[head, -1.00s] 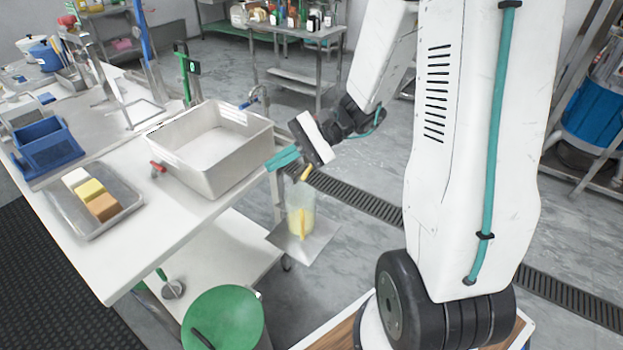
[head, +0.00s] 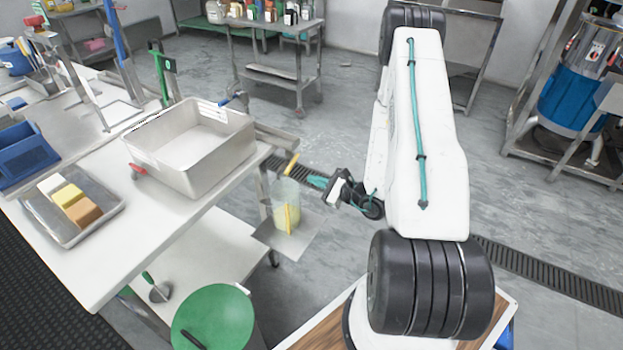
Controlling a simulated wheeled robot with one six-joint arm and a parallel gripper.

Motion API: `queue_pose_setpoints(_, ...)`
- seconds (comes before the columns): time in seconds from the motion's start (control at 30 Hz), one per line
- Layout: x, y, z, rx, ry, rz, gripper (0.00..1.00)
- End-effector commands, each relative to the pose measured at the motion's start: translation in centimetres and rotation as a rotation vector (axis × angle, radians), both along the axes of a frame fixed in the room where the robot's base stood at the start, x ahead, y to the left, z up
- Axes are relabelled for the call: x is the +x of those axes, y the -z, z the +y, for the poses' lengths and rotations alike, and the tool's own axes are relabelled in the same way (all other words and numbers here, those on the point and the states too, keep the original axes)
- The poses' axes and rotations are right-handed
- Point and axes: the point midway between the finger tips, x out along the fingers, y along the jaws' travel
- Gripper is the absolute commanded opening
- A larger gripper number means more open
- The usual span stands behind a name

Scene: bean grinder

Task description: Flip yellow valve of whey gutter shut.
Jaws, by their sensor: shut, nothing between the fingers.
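The yellow valve (head: 291,164) shows as a short tilted handle at the table's right end, just above a clear jug (head: 286,192). The whey gutter seems to be the narrow metal channel (head: 277,138) along that end; its outlet is too small to make out. My gripper (head: 314,181) has teal fingers pointing left. It is shut and empty, slightly below and to the right of the yellow handle, beside the jug's upper part. A small gap to the handle shows in the picture; depth is hard to judge.
The jug, with pale yellow contents, stands on a metal plate (head: 307,235). A white basin (head: 190,160) with a red valve (head: 138,171) sits on the table. A blue valve (head: 235,99) is behind it. Open floor lies right of the table.

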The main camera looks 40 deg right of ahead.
Motion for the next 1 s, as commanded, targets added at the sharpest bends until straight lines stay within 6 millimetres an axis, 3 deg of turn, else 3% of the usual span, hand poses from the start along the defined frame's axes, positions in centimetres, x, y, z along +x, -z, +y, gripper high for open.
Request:
queue_pose_setpoints(0.2, 4.0, 0.5, 1.4, -0.001, -0.006, 0.000, 0.00)
queue_pose_setpoints(0.4, 6.6, 0.9, 2.1, 0.000, -0.005, 0.000, 0.00)
queue_pose_setpoints(1.0, 7.6, 0.9, 2.9, 0.009, -0.012, 0.003, 0.00)
